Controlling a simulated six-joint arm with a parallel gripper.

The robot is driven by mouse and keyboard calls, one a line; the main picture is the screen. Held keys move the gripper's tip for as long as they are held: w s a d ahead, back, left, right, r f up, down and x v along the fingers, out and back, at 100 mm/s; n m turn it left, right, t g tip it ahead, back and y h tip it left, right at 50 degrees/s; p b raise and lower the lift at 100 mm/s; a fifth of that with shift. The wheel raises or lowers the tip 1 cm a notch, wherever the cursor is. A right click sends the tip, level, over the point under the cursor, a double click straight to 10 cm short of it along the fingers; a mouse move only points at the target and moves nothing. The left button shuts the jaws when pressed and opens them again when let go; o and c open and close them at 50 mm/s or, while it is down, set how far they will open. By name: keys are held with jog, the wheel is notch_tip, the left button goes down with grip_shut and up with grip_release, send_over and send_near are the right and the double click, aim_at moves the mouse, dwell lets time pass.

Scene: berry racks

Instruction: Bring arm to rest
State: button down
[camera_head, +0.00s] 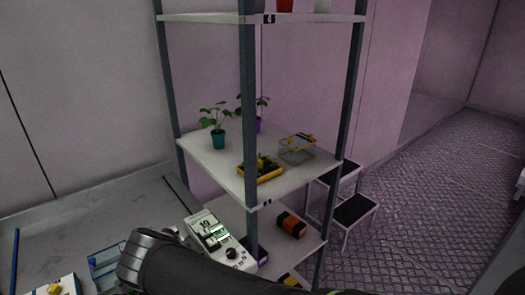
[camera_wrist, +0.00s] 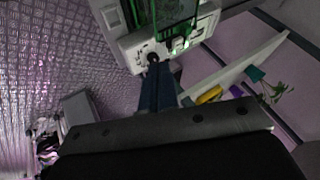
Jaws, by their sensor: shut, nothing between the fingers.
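My gripper (camera_wrist: 156,72) shows in the wrist view as a pair of dark blue fingers reaching up from the dark gripper body. They are shut with nothing between them. Their tips appear in front of a white device (camera_wrist: 130,40) with a knob and green light; I cannot tell whether they touch. In the head view my dark arm crosses the bottom edge, and I cannot make out the fingers there.
A rack shelf (camera_head: 200,155) holds potted plants (camera_head: 219,138), a yellow tray (camera_head: 260,170) and a wire basket (camera_head: 297,149). An orange-black box (camera_head: 291,225) sits on the shelf below. A step stool (camera_head: 352,208) stands right of the rack.

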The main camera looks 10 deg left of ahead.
jog(key=x, duration=0.7)
jog(key=shift+d+f, duration=0.35)
jog(key=shift+f, duration=0.15)
jog(key=shift+w, duration=0.1)
